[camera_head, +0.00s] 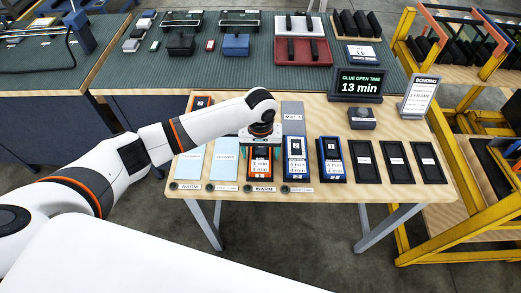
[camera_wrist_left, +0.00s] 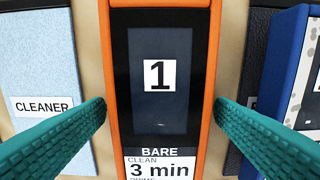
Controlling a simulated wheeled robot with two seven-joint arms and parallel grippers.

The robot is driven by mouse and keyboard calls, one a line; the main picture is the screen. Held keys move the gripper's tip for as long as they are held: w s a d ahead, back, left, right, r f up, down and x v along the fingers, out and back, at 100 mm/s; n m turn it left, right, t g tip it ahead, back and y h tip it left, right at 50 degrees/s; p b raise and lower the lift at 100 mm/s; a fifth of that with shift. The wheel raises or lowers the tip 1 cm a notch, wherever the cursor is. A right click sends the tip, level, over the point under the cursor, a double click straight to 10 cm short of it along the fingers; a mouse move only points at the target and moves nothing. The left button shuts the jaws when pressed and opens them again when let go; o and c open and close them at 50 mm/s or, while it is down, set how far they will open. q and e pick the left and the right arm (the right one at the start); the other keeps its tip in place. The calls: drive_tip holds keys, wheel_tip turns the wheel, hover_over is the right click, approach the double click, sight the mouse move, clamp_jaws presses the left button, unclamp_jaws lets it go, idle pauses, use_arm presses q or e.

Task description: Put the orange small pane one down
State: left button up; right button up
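The orange small pane one (camera_wrist_left: 160,75) is an orange-edged dark panel with a white "1" label and a "BARE, CLEAN 3 min" card below it. In the head view its orange frame and card (camera_head: 261,168) show in the front row of the wooden table, at or very near table height. My left gripper (camera_wrist_left: 160,102) is over it, with one teal finger against each long side. The fingers appear to touch its orange edges. In the head view my left gripper (camera_head: 260,136) hides the pane's far part. My right gripper is not in view.
Empty black trays (camera_head: 363,162) continue the row. A timer sign (camera_head: 358,85) reads 13 min. A yellow rack (camera_head: 470,215) stands at the right.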

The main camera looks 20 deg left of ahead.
sight(261, 152)
use_arm(q)
drive_tip(key=shift+r, duration=0.1)
wheel_tip(261, 152, up, 12)
idle(0.5)
